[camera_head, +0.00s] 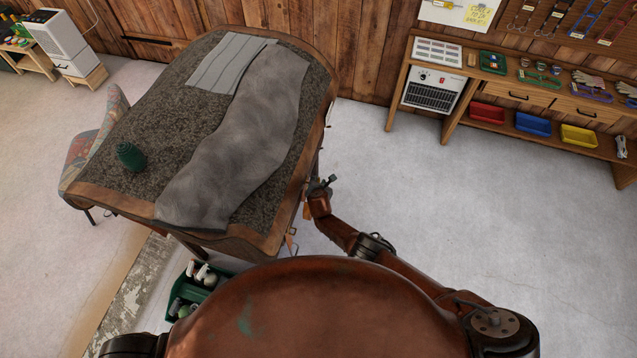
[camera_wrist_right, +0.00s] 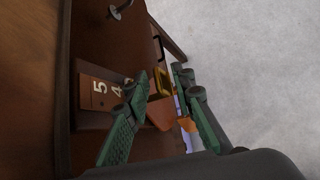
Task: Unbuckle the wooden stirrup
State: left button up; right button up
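My right gripper (camera_wrist_right: 160,77) is at the side of a brown leather-edged bench, with its two green fingers apart. Beyond and between the fingertips is a small gold-coloured buckle-like piece (camera_wrist_right: 163,85); I cannot tell whether a finger touches it. An orange-brown piece (camera_wrist_right: 160,113), possibly part of the wooden stirrup, shows between the fingers lower down; its full shape is hidden. A brown number plate (camera_wrist_right: 97,93) is left of the fingers. My left gripper is out of view.
A green crate (camera_head: 222,270) with bottles sits below. A workbench (camera_head: 460,125) stands at the back right. The floor right of the gripper is clear.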

jog(key=shift+s+a, duration=0.1)
jog(key=s, duration=1.2)
jog(key=shift+s+r, duration=0.35)
jog(key=shift+r, duration=0.05)
